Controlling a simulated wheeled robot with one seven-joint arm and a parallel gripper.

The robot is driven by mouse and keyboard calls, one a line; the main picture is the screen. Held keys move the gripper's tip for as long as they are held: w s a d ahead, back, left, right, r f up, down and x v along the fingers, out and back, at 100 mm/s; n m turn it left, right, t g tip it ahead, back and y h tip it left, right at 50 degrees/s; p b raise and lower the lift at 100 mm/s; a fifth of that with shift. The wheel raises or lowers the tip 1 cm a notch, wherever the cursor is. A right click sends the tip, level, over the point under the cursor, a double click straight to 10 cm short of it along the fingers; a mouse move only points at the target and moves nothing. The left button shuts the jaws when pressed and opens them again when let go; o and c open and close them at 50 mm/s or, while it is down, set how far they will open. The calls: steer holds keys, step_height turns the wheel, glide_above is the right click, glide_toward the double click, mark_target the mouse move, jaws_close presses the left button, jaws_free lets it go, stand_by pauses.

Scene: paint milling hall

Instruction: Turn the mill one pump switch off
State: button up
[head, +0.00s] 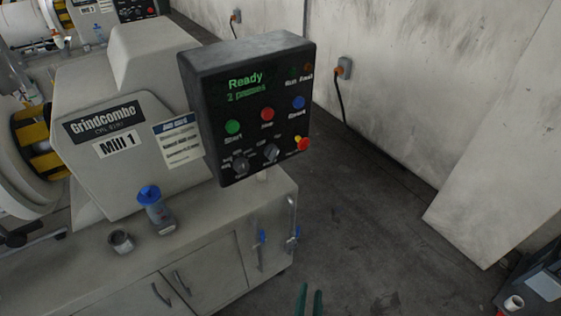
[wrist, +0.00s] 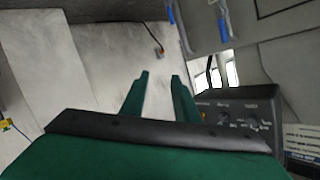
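The Mill 1 control box (head: 246,110) is a dark box with a lit "Ready" display, at the centre of the head view. Its face has green, red and blue buttons, two dark rotary switches and a red-and-yellow stop button. The left rotary switch (head: 239,164) and the right rotary switch (head: 270,152) sit along the bottom row; their labels are too small to tell which is the pump switch. My gripper (head: 310,290) is low in the head view, below and right of the box and apart from it. In the wrist view my gripper (wrist: 160,78) has its two green fingers apart with nothing between them. The box (wrist: 262,105) shows there at right.
The mill body (head: 120,130) stands left of the box above a cabinet. A blue-topped item (head: 152,205) and a small metal cup (head: 121,241) are on its top.

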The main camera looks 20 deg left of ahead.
steer(key=w+a+r+y, duration=0.3)
steer(key=w+r, duration=0.1)
steer(key=w, duration=0.5)
steer(key=n+g+y, duration=0.4)
steer(key=n+y, duration=0.4)
steer(key=y, duration=0.1)
glide_toward(273, 153)
steer(key=x, duration=0.6)
steer(key=shift+w+a+f, duration=0.2)
steer(key=shift+w, duration=0.25)
steer(key=shift+c, duration=0.7)
jaws_close()
